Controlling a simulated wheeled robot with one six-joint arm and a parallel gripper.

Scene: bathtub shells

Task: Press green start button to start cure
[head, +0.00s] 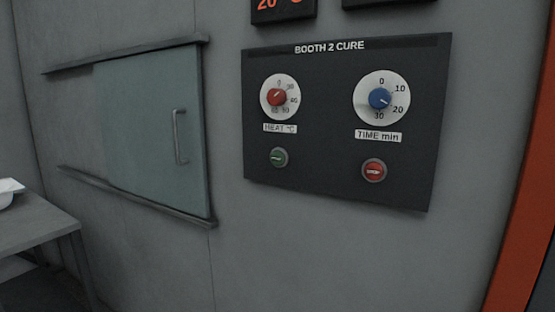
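A dark control panel (325,130) labelled "BOOTH 2 CURE" is fixed to the grey wall. The round green button (279,157) is at its lower left, below the "HEAT °C" label. A red stop button (374,171) is at its lower right. A red heat knob (277,97) on a white dial is at the upper left. A blue time knob (380,98) on a white dial is at the upper right, its mark pointing near 20. My gripper is not in view.
A sliding door (150,130) with a metal handle (180,137) is left of the panel, between two rails. A grey table (40,228) with a white object (9,190) stands at the lower left. An orange post (525,180) is at the right edge. Part of a display (283,10) shows above.

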